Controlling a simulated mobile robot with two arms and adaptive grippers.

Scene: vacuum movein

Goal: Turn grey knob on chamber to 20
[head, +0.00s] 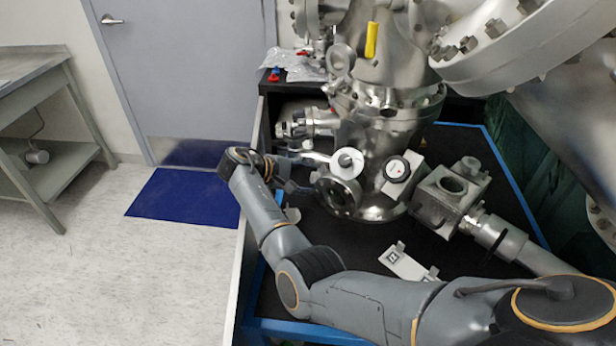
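The steel vacuum chamber (377,135) stands upright on a black-topped bench right of centre in the head view. Low on its front is a round light-grey knob-like part (347,163). To its right is a black-rimmed round dial (397,169) on a white block. I cannot tell which is the grey knob, and no number can be read. My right arm reaches in from the lower right and bends back up, so my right gripper (298,172) is just left of the light-grey part. Its fingers are small and unclear; contact cannot be told. My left gripper is out of view.
A steel block with a round opening (447,192) and a pipe lie right of the chamber. A white marked plate (408,262) lies in front, near my forearm. A large bolted flange (490,45) overhangs at upper right. Open floor with a blue mat (183,197) lies left.

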